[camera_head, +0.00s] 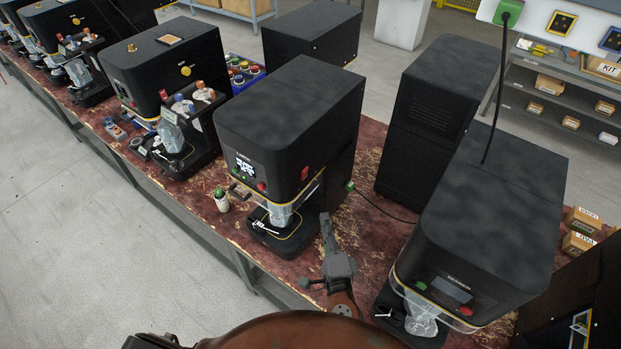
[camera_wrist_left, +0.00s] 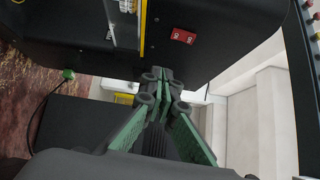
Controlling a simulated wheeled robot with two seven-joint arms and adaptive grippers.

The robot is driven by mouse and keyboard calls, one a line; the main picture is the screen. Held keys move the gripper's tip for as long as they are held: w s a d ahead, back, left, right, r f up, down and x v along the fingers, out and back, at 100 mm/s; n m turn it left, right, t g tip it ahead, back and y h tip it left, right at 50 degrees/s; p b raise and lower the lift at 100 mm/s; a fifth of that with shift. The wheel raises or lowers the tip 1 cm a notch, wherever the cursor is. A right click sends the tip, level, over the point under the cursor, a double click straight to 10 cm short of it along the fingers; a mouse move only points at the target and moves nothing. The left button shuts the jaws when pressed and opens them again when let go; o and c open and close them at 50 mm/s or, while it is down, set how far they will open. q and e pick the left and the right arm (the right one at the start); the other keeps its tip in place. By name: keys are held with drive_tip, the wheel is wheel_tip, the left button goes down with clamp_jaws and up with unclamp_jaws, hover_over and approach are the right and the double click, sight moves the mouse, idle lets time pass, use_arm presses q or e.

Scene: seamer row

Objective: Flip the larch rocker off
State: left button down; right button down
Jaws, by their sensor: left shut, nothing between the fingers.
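A red rocker switch (camera_head: 304,173) sits on the right side face of the black seamer (camera_head: 290,120) in the middle of the bench. I cannot read a larch name on it. In the left wrist view the red rocker (camera_wrist_left: 184,37) shows with white marks, on the black side panel; I cannot tell which way it is tipped. My left gripper (camera_head: 325,218) is shut and empty, below the rocker and to the right of the seamer's base. In the left wrist view its fingertips (camera_wrist_left: 164,78) are together, below the rocker in the picture and apart from it. My right gripper is not in view.
Another black seamer (camera_head: 495,225) stands close on the right, with a black cable (camera_head: 494,100) above it. More seamers line the bench to the left. A small green-capped bottle (camera_head: 222,200) stands left of the middle seamer. A green plug (camera_head: 350,187) is on its right side.

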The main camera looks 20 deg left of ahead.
use_arm(q)
drive_tip(key=r, duration=0.2)
drive_tip(key=s+d+r, duration=0.1)
drive_tip(key=shift+s+r+t, duration=0.1)
drive_tip(key=shift+r+t, duration=0.1)
drive_tip(key=shift+t, duration=0.2)
drive_tip(key=p, duration=0.3)
approach(305, 174)
drive_tip(key=w+d, duration=0.2)
drive_tip(key=w, duration=0.3)
drive_tip(key=a, duration=0.1)
drive_tip(key=w+a+p, duration=0.1)
drive_tip(key=a+p, duration=0.1)
drive_tip(key=shift+w+a+r, duration=0.3)
drive_tip(key=shift+w+r, duration=0.1)
